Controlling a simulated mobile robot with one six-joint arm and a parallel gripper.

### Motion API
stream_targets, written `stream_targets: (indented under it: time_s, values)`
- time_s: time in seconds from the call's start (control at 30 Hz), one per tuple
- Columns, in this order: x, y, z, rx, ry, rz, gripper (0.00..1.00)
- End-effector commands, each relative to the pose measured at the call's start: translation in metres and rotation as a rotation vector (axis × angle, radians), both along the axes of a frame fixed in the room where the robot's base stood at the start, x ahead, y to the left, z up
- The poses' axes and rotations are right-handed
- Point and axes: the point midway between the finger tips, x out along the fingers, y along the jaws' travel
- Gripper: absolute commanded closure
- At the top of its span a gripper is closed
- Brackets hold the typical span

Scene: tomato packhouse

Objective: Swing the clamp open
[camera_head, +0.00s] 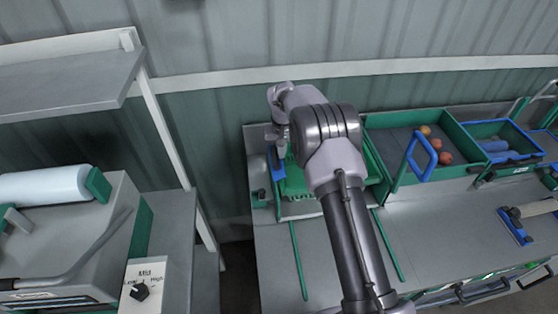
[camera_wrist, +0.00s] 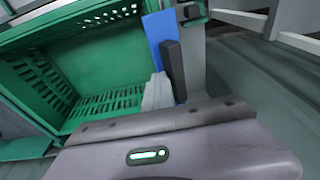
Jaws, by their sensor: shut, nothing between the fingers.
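A blue upright plate, which looks like the clamp (camera_head: 276,166), stands at the left side of the green crate (camera_head: 296,187). It also shows in the wrist view (camera_wrist: 157,32), beside the crate's end wall. The crate looks empty in the wrist view (camera_wrist: 95,62). My gripper (camera_head: 281,150) points down over the crate's left edge, close to the blue plate. In the wrist view my gripper (camera_wrist: 167,85) is shut and empty, its fingers in front of the plate's lower part. I cannot tell whether they touch it. My arm hides much of the crate.
A green-framed bin with red and orange tomatoes (camera_head: 445,157) and a blue-handled frame (camera_head: 422,157) stand to the right. Another tray (camera_head: 510,155) lies beyond. Green strips (camera_head: 298,262) run along the grey bench (camera_head: 275,270). A white post (camera_head: 172,150) stands left of the bench.

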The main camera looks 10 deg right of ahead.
Motion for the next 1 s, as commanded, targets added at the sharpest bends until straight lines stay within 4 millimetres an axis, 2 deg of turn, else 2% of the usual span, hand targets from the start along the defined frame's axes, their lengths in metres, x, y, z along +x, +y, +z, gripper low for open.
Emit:
stream_targets:
  time_s: [0.03,0.23,0.6,0.87,1.0]
  values:
    - [-0.003,0.012,-0.004,0.013,0.009,0.002,1.0]
    - [-0.004,0.013,-0.003,0.013,0.014,0.001,1.0]
    - [-0.004,0.001,0.032,0.01,0.012,0.002,1.0]
    - [-0.003,-0.001,0.033,0.008,0.008,0.001,1.0]
    - [-0.002,-0.01,0.033,0.008,0.007,-0.001,1.0]
